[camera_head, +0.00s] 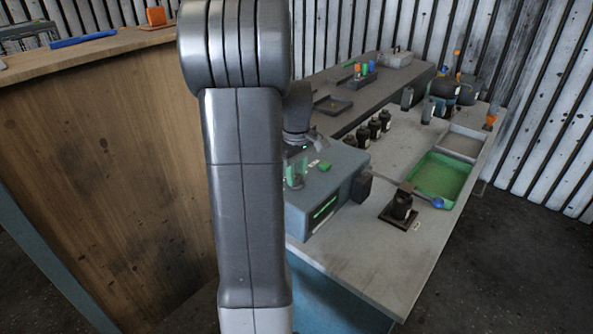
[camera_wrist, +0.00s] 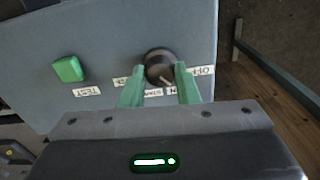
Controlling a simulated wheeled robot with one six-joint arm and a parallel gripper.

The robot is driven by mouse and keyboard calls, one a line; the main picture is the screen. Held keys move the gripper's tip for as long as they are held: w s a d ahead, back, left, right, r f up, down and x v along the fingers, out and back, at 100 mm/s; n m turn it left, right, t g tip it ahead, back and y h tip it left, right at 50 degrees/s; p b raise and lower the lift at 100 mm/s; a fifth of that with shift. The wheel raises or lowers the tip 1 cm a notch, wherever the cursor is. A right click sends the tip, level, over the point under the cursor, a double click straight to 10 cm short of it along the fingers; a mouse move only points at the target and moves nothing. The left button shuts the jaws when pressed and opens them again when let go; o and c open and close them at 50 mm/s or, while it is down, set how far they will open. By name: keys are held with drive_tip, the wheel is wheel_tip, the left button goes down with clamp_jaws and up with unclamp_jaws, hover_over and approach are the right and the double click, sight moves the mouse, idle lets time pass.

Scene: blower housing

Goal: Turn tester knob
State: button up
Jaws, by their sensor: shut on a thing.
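The tester (camera_head: 340,190) is a blue-grey box on the bench, partly hidden behind my arm in the head view. Its sloping panel (camera_wrist: 110,35) fills much of the wrist view. The round black knob (camera_wrist: 159,60) has a pale pointer mark toward the lower right, near a label. My gripper (camera_wrist: 160,70) has its green fingers on either side of the knob, shut on it. In the head view my gripper (camera_head: 295,176) is at the tester's top. A square green button (camera_wrist: 68,69), labelled TEST, is left of the knob; it also shows in the head view (camera_head: 324,165).
Several dark bottles (camera_head: 375,127) stand behind the tester. A green-lined tray (camera_head: 437,175) and a small black fixture (camera_head: 400,210) are to its right. A wooden-sided bench (camera_head: 100,150) stands at left. The bench's front right corner is bare.

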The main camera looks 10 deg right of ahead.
drive_tip(key=n, duration=0.5)
drive_tip(key=shift+w+r+p, duration=0.1)
drive_tip(key=shift+p, duration=0.25)
idle(0.4)
drive_tip(key=o, duration=1)
wheel_tip(320, 180, up, 14)
drive_tip(key=shift+f+b, duration=0.15)
drive_tip(key=shift+b, duration=0.15)
wheel_tip(320, 180, down, 14)
drive_tip(key=shift+p, duration=0.3)
